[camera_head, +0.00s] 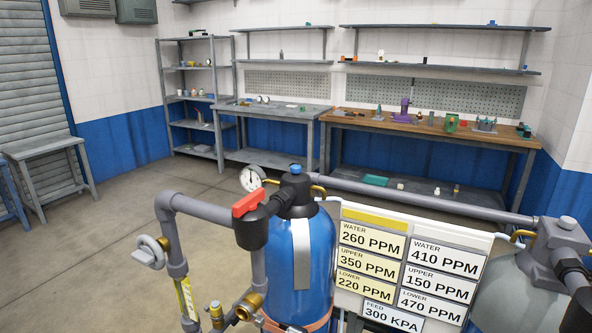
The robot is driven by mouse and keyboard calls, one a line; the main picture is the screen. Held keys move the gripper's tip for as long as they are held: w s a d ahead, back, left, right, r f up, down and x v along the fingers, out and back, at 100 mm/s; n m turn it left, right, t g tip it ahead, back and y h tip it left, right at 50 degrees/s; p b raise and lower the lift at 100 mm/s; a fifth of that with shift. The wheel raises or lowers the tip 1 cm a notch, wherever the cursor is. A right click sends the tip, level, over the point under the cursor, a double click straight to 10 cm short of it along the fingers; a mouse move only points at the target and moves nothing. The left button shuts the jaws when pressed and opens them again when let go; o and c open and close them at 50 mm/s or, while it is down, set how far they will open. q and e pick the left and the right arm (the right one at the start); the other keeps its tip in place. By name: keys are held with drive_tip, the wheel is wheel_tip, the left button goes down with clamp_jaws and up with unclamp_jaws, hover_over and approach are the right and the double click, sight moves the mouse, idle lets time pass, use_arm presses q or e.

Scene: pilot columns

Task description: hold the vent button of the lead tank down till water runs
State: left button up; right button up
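A blue tank (325,262) with a black head (299,190) stands upright at the front centre. A small blue button (295,168) tops its head. A grey tank (520,290) stands at the right edge, partly cut off, with a pale blue-grey button (568,222) on its grey head. A white board (412,262) between them reads, at left, water 260, upper 350, lower 220 PPM; at right, water 410, upper 150, lower 470 PPM; below, feed 300 KPA. I cannot tell which tank is the lead. No running water shows. Neither gripper is in view.
Grey pipes (400,193) link the tanks. A red valve handle (249,203), a round gauge (252,178) and a grey handwheel (150,251) crowd the blue tank's left. Workbenches (430,127) and shelving (196,103) line the back.

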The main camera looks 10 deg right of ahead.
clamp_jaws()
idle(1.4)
